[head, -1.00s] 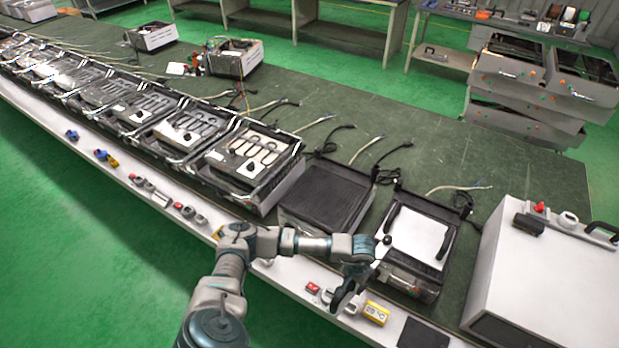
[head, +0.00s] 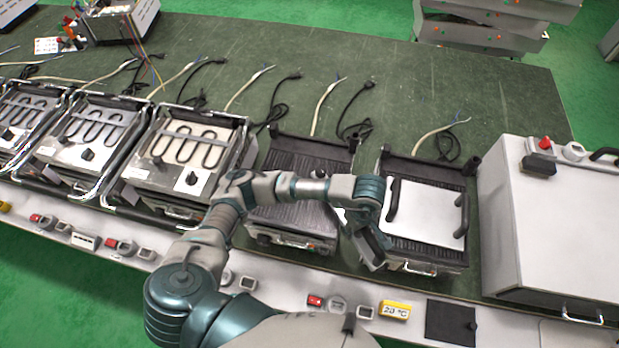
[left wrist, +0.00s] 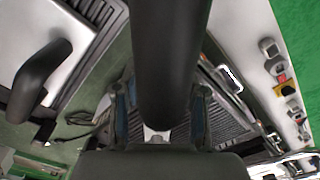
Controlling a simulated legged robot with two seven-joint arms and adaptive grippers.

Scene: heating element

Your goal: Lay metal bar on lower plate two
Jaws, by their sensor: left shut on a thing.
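My left gripper (head: 372,244) is at the front left corner of the grill base with the white sheet. In the left wrist view, the left gripper (left wrist: 160,120) is shut on a thick dark bar (left wrist: 170,55), whose near end lies between the fingers. In the head view the bar is hard to make out from the gripper. A black ridged lower plate (head: 300,165) without a sheet is left of the gripper, partly behind my arm. The right-hand lower plate (head: 400,243) carries a white sheet (head: 428,212) with two black handles. My right gripper is not in view.
Grill bases with looped heating elements (head: 185,150) stand in a row at left. A large white box (head: 550,225) stands close on the right.

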